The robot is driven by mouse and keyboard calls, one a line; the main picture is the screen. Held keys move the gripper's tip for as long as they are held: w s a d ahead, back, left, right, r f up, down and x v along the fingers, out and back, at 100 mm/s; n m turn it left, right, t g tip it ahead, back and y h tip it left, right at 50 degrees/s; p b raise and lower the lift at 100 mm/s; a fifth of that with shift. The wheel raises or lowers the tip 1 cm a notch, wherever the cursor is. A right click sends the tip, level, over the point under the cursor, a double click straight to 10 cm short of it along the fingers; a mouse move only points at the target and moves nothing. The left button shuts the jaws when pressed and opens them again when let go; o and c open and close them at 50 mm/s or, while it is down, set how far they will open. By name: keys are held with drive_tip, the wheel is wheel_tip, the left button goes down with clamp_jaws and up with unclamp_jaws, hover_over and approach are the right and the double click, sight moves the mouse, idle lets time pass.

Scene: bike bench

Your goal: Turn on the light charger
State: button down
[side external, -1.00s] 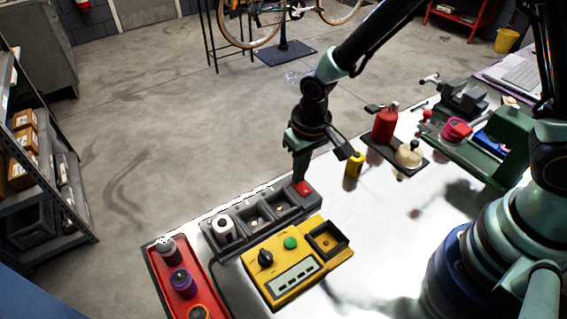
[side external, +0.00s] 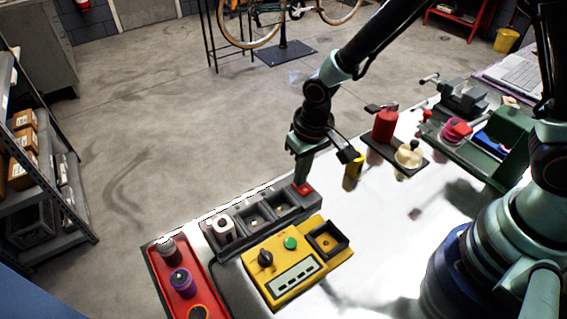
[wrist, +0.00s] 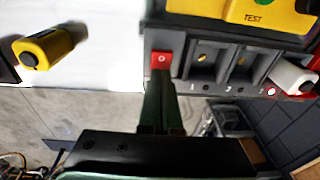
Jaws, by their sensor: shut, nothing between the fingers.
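The light charger (side external: 236,251) is a dark grey box with three bays along the back edge of the bench. A white cylindrical light (side external: 223,228) sits in its left bay; the other two bays look empty. Its red switch (side external: 304,189) is at the right end, and it shows a white round mark in the wrist view (wrist: 161,61). My gripper (side external: 301,180) points down at the switch, shut and empty. In the wrist view the fingertips (wrist: 160,82) are right at the switch's edge; I cannot tell if they touch it.
A yellow tester (side external: 275,285) with a black knob and green button stands in front of the charger. A yellow cylinder (side external: 352,172) stands to the right, near a dark stand with a red bottle (side external: 384,126). A red tray (side external: 158,272) is at the left.

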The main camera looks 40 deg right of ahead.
drive_tip(key=shift+s+r, duration=0.1)
drive_tip(key=shift+s, duration=0.25)
wheel_tip(320, 180, up, 14)
drive_tip(key=w, duration=0.1)
drive_tip(key=shift+w, duration=0.35)
idle(0.4)
drive_tip(key=s+d+r+t, duration=0.2)
drive_tip(key=s+d+r, duration=0.1)
drive_tip(key=d, duration=0.5)
drive_tip(key=s+d+r+t, duration=0.2)
drive_tip(key=s+d+r, duration=0.2)
drive_tip(key=d, duration=0.4)
drive_tip(key=shift+s+r+t, duration=0.2)
drive_tip(key=shift+r+t, duration=0.1)
drive_tip(key=shift+r, duration=0.05)
